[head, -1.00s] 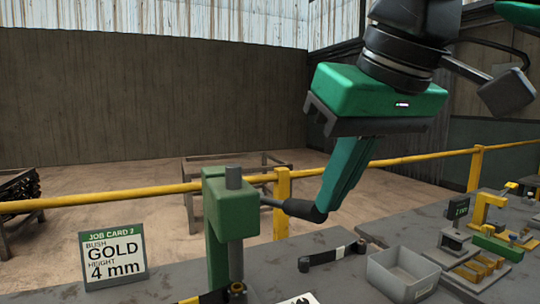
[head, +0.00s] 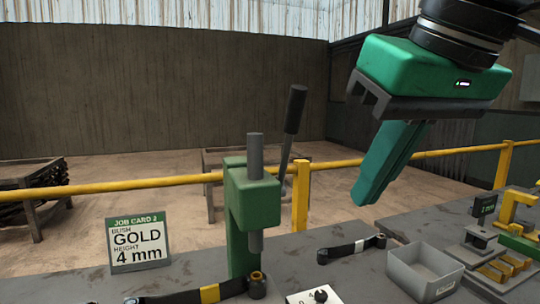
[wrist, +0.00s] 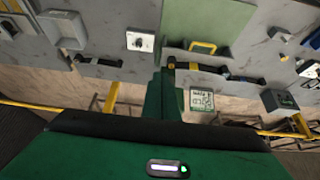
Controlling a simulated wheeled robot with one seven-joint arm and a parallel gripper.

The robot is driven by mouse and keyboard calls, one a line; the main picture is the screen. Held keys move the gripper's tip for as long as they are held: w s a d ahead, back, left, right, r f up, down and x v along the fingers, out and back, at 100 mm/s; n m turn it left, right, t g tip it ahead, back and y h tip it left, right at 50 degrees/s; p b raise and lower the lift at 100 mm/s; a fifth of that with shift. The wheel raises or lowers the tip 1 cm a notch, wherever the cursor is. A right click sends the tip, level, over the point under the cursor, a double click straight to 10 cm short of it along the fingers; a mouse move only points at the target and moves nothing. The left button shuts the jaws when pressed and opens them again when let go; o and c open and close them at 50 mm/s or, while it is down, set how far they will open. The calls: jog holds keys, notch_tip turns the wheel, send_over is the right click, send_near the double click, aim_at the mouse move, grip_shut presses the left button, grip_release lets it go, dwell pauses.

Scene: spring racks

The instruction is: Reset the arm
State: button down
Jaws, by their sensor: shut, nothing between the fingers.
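My gripper (head: 372,195) is in the upper right of the head view, its two green fingers pressed together and empty. It hangs above the bench, to the right of the green press (head: 252,200) and clear of it. The press lever (head: 293,112) points up and leans slightly right. The press ram (head: 255,155) stands well above the press head. In the wrist view the closed fingers (wrist: 165,75) point toward the bench, and the gripper body covers the lower middle.
A job card (head: 137,243) reads gold, 4 mm. A gold-topped black tool with a yellow band (head: 210,293) lies before the press. A black strap tool (head: 350,248), a grey bin (head: 424,270) and fixtures (head: 500,255) stand right. A yellow rail (head: 110,190) runs behind.

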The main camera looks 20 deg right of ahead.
jog(key=w+d+f+m+g, duration=0.2)
jog(key=w+d+f, duration=0.2)
jog(key=d+f, duration=0.5)
jog(key=w+d+f+m+g, duration=0.25)
jog(key=d+f, duration=0.25)
jog(key=f, duration=0.9)
jog(key=s+d+f+m, duration=0.1)
jog(key=s+d+f, duration=0.1)
jog(key=f, duration=0.3)
jog(key=s+d+f+m+g, duration=0.1)
jog(key=s+d+f, duration=0.1)
jog(key=f, duration=0.4)
jog(key=shift+s, duration=0.25)
jog(key=shift+d, duration=0.1)
jog(key=shift+w+f+g, duration=0.25)
jog(key=shift+w+f, duration=0.05)
jog(key=shift+w, duration=0.35)
